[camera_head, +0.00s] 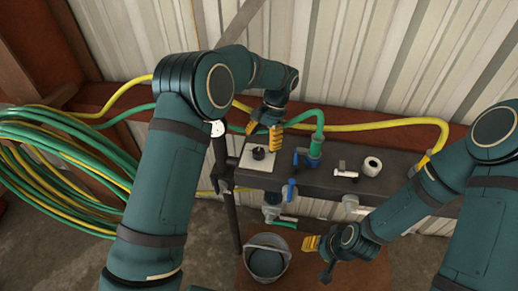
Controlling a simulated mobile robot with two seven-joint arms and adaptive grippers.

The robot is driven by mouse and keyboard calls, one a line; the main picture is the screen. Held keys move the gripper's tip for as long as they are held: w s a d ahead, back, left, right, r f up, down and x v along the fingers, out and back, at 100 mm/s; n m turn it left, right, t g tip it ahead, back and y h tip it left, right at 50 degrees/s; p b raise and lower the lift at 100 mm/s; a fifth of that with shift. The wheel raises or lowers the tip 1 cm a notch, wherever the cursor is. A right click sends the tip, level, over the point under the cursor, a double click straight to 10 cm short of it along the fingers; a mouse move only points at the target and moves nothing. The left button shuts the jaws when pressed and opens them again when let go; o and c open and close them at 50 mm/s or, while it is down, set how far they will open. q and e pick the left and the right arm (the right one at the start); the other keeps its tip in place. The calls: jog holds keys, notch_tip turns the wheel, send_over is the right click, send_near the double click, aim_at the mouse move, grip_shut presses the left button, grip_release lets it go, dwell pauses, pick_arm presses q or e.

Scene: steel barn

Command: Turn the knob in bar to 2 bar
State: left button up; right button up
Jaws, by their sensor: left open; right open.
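A small black knob (258,153) sits on a white square plate (246,161) at the left end of the dark bench. Its markings are too small to read. My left gripper (263,128), with yellow finger pads, is open just above and behind the knob and appears apart from it. My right gripper (318,255) is open and empty, low in front of the bench near the bucket, away from the knob.
The dark bench (400,182) also carries a blue-handled valve (291,165) with a green hose, a small metal fitting (346,171) and a white roll (372,166). A grey bucket (266,262) stands below. Coiled hoses (60,165) hang at left. A corrugated wall stands behind.

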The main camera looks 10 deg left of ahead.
pick_arm(q)
jog(key=v, duration=0.7)
jog(key=shift+r, duration=0.25)
jog(key=shift+w+d, duration=0.1)
